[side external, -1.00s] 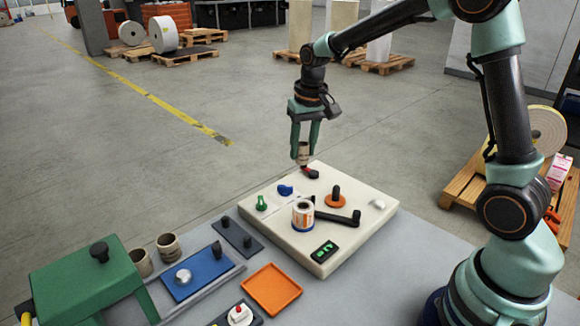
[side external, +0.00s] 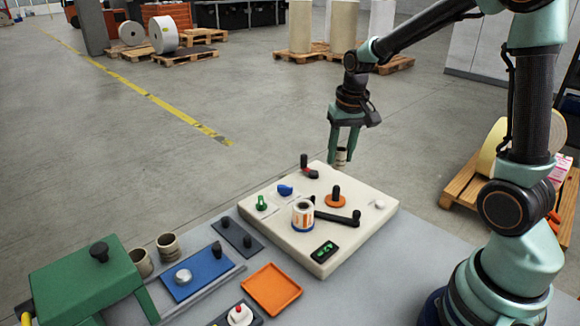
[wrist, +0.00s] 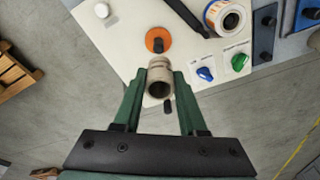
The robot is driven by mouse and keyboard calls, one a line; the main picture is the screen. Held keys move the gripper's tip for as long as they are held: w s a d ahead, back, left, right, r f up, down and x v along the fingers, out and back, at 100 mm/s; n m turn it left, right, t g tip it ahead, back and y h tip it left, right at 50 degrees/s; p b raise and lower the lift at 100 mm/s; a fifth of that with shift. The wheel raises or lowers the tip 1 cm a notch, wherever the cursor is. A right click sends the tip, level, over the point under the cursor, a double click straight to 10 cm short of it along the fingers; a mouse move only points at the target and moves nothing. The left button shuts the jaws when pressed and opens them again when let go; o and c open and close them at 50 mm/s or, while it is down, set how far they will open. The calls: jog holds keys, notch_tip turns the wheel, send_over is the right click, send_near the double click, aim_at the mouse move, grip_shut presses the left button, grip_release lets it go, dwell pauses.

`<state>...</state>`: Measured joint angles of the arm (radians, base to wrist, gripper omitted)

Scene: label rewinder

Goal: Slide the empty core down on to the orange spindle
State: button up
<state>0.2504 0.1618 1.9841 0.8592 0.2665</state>
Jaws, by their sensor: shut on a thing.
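The empty core (side external: 341,157) is a short tan tube held upright in my gripper (side external: 341,150). In the wrist view the core (wrist: 160,80) sits between the two green fingers of my gripper (wrist: 160,92), its open end facing the camera. The orange spindle (side external: 335,202) is a dark post on a round orange base on the cream panel. It also shows in the wrist view (wrist: 158,36), just above the core in the picture. The core is apart from the spindle, in the air behind it.
Two more cores (side external: 168,246) stand at left.

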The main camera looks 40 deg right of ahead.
aim_at(337, 187)
jog(key=shift+f, duration=4.7)
jog(key=o, duration=1)
jog(key=shift+s+a, duration=0.3)
jog(key=shift+s, duration=0.85)
jog(key=shift+s+a, duration=0.35)
jog(key=shift+s, duration=0.75)
jog(key=shift+s+a, duration=0.3)
jog(key=shift+s, duration=0.85)
jog(key=s+a+r+n+t, duration=0.1)
jog(key=a+r+n+t, duration=0.1)
jog(key=r, duration=0.7)
jog(key=s+a+r+n+t, duration=0.2)
jog(key=a+r+n, duration=0.2)
jog(key=r, duration=0.5)
jog(key=shift+s+a+r, duration=0.3)
jog(key=shift+a, duration=0.7)
